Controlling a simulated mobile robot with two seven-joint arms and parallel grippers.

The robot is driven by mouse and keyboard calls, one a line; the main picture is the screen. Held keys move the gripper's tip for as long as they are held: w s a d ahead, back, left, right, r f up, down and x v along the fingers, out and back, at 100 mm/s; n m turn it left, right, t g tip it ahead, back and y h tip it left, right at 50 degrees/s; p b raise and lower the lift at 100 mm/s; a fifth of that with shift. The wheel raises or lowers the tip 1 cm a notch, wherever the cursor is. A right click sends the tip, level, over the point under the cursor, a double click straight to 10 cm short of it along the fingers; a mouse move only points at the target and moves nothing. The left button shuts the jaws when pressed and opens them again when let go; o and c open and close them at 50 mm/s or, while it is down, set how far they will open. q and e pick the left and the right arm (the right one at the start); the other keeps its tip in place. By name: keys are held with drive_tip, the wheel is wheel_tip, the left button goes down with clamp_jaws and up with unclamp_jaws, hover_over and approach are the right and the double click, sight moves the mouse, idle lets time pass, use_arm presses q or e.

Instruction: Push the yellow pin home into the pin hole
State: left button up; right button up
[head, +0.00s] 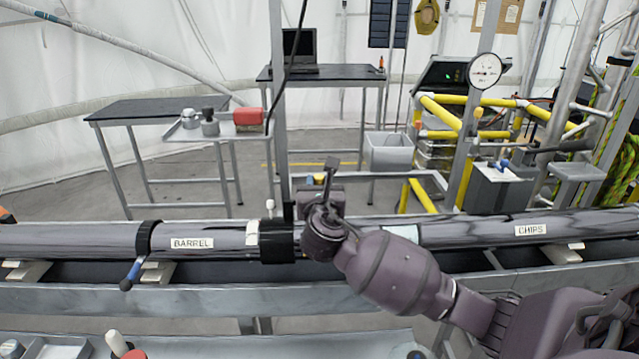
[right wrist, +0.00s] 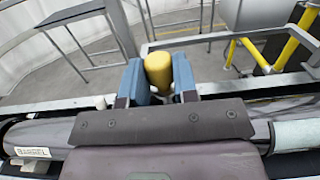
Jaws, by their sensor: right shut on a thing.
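The yellow pin (right wrist: 158,70) stands between the two blue fingertips of my right gripper (right wrist: 160,82) in the right wrist view. The gripper is shut on it. In the head view my right gripper (head: 323,182) is above the long dark pipe (head: 215,236), just right of the black collar (head: 278,241). Only a small yellow bit of the pin shows there. The pin's lower end and the pin hole are hidden by the gripper, so I cannot tell how deep the pin sits. My left gripper is not in view.
The pipe bears a BARREL label (head: 192,243) and a CHIPS label (head: 530,230) and lies on a grey metal bench (head: 200,298). A white peg (head: 270,207) stands by the collar. Tables (head: 150,108) are behind.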

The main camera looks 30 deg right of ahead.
drive_tip(key=shift+f, duration=0.15)
idle(0.4)
drive_tip(key=shift+f, duration=0.4)
drive_tip(key=shift+f+b, duration=0.3)
drive_tip(key=shift+f, duration=0.15)
drive_tip(key=shift+f+b, duration=0.3)
drive_tip(key=shift+f, duration=0.5)
drive_tip(key=shift+f+b, duration=0.3)
drive_tip(key=shift+f, duration=0.55)
drive_tip(key=o, duration=1)
drive_tip(key=shift+s+a, duration=0.1)
